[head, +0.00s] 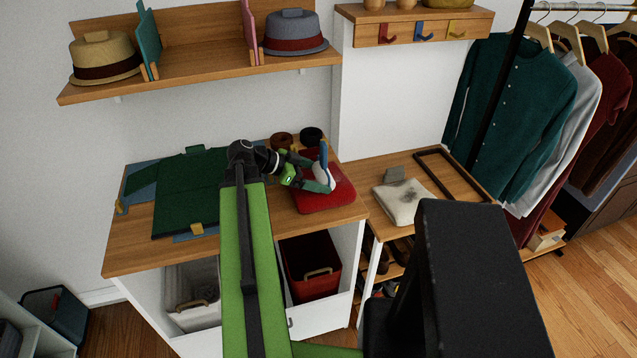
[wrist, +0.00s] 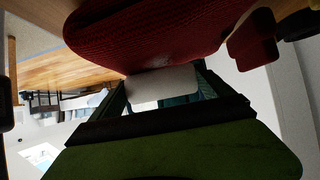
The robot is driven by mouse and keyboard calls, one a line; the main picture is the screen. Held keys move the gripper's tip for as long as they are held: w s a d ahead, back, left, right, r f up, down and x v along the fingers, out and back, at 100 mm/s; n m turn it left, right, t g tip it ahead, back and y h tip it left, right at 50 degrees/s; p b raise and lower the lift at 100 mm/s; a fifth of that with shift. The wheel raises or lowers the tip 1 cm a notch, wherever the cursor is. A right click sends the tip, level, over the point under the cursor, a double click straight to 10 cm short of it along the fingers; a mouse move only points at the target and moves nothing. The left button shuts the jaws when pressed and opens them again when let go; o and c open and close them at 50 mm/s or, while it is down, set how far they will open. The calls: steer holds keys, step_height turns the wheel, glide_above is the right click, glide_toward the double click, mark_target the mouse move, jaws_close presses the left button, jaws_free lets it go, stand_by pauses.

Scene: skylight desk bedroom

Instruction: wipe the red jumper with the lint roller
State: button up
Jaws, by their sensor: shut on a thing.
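The red jumper (head: 338,196) lies folded on the wooden top of the white cabinet, near its right end. My gripper (head: 318,183) is over the jumper and shut on the lint roller. The roller has a blue handle (head: 323,153) pointing up and a white head (head: 321,172) low over the jumper. In the wrist view the red knitted jumper (wrist: 150,35) fills the top. There the white part of the lint roller (wrist: 162,87) sits between the fingers of my gripper (wrist: 165,95), close against the jumper. I cannot tell whether it touches.
A dark green garment (head: 190,195) lies on a blue board to the left. Rolled belts, brown (head: 283,141) and black (head: 312,136), stand behind the jumper. A stained pale cloth (head: 405,204) lies on the lower bench. A shelf with hats (head: 295,33) hangs above.

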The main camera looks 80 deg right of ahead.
mark_target(326, 170)
steer(key=shift+w+d, duration=0.4)
steer(key=shift+d, duration=0.4)
steer(key=shift+s+d, duration=0.2)
steer(key=shift+s, duration=0.3)
steer(key=shift+s+d, duration=0.2)
steer(key=shift+s, duration=0.3)
steer(key=shift+s+a, duration=0.3)
steer(key=shift+a, duration=0.35)
steer(key=shift+s+a, duration=0.25)
steer(key=shift+a, duration=0.35)
steer(key=shift+s+a, duration=0.3)
steer(key=shift+a, duration=0.35)
steer(key=shift+d, duration=0.1)
step_height(326, 170, up, 6)
steer(key=p, duration=0.6)
step_height(326, 170, up, 3)
steer(key=p, duration=0.3)
steer(key=shift+r, duration=0.15)
